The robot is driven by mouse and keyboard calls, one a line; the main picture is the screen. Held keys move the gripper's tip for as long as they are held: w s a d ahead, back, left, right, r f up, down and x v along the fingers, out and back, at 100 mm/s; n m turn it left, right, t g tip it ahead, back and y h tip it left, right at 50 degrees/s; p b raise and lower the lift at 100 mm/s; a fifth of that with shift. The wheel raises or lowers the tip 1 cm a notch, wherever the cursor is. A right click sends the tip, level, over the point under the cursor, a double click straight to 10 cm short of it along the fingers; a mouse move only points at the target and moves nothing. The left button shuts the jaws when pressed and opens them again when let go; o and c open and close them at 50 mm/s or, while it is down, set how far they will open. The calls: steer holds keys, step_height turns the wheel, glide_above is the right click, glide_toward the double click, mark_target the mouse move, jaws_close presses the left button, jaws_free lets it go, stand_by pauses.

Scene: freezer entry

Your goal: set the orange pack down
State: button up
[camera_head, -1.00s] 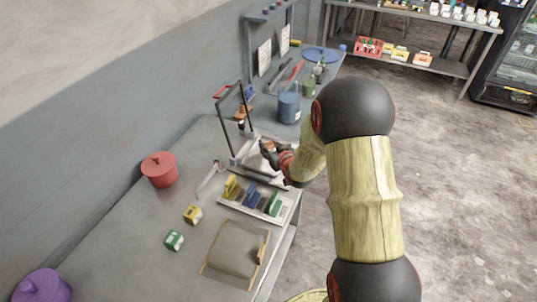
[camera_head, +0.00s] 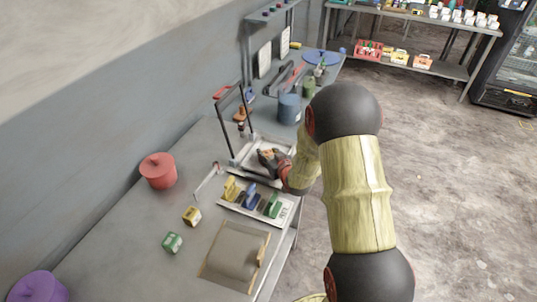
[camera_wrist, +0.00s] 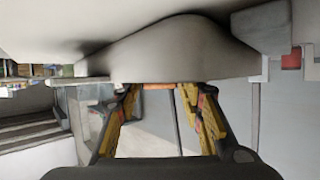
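My gripper (camera_head: 266,155) is low over the pale tray of a stand with an upright dark frame (camera_head: 222,125). A small bit of the orange pack (camera_head: 268,152) shows at its fingertips. In the wrist view the two yellow-and-black fingers of my gripper (camera_wrist: 160,92) stand apart. A thin orange strip of the pack (camera_wrist: 157,86) lies between their tips. Most of the pack is hidden, and I cannot tell whether it touches the tray.
A rack with yellow, blue and green items (camera_head: 250,199) is close in front of the stand. A red pot (camera_head: 158,171), a yellow box (camera_head: 192,215), a green box (camera_head: 172,242) and a blue canister (camera_head: 289,108) stand on the table. Bare tabletop (camera_head: 130,225) lies front left.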

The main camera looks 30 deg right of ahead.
steer(key=shift+o, duration=0.9)
steer(key=shift+r, duration=0.2)
steer(key=p+v, duration=0.2)
steer(key=v, duration=0.9)
steer(key=shift+s+r, duration=0.15)
steer(key=shift+s, duration=0.15)
steer(key=s+a+r+g, duration=0.2)
steer(key=s+a+r, duration=0.2)
steer(key=r, duration=0.3)
steer(key=s+a+r+g, duration=0.2)
steer(key=s+a+r, duration=0.2)
steer(key=r, duration=0.3)
steer(key=s+a+r+g, duration=0.2)
steer(key=s+a, duration=0.3)
steer(key=s, duration=0.4)
steer(key=s+a+r+n+g+y, duration=0.1)
steer(key=s+a+r, duration=0.3)
steer(key=s, duration=0.5)
steer(key=shift+s+a+g+y, duration=0.3)
steer(key=shift+s+a+g, duration=0.1)
steer(key=shift+a, duration=0.1)
